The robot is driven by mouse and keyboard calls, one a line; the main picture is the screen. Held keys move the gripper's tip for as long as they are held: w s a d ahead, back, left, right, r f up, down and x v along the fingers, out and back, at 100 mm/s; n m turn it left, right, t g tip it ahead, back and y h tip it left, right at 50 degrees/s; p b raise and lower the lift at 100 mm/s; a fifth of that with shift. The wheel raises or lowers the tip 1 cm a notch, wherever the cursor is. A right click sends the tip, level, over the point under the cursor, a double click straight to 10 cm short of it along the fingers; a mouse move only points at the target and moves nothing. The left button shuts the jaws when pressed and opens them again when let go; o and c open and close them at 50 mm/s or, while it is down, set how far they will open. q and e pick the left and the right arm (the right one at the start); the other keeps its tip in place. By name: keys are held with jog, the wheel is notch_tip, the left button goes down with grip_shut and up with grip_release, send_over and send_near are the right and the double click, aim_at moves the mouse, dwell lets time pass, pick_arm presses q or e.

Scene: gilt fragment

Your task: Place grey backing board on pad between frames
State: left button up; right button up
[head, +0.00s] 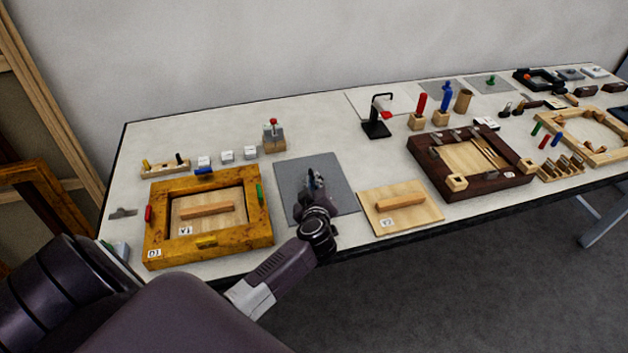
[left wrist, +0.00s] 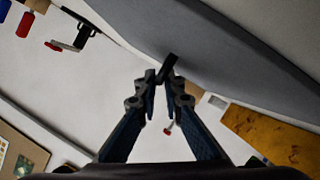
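The grey backing board (head: 290,185) shows as a flat grey rectangle between the two frames in the head view. It covers the spot of the pad, and I cannot make out the pad's outline separately. In the left wrist view the grey board (left wrist: 215,62) fills the upper right and overlaps the gilt frame (left wrist: 268,133). My left gripper (head: 314,178) is over the board; its fingertips (left wrist: 164,77) are close together around a dark grip piece (left wrist: 167,67). I cannot tell whether the board touches the surface below. My right gripper is not in view.
The gilt frame (head: 158,237) with a tan board inside stands left. A tan board with a wooden handle (head: 400,201) lies close on the right, before the dark frame (head: 480,188). A red-topped block (head: 274,137) and black stand (head: 377,120) are behind.

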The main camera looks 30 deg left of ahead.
pick_arm(q)
jog(key=o, duration=0.3)
jog(key=shift+r, duration=0.1)
jog(key=shift+s+d+r, duration=0.1)
jog(key=shift+s+d, duration=0.05)
jog(key=shift+s, duration=0.05)
jog(key=v, duration=1.1)
jog(key=shift+s, duration=0.1)
jog(key=shift+s+d+r, duration=0.1)
jog(key=shift+s, duration=0.05)
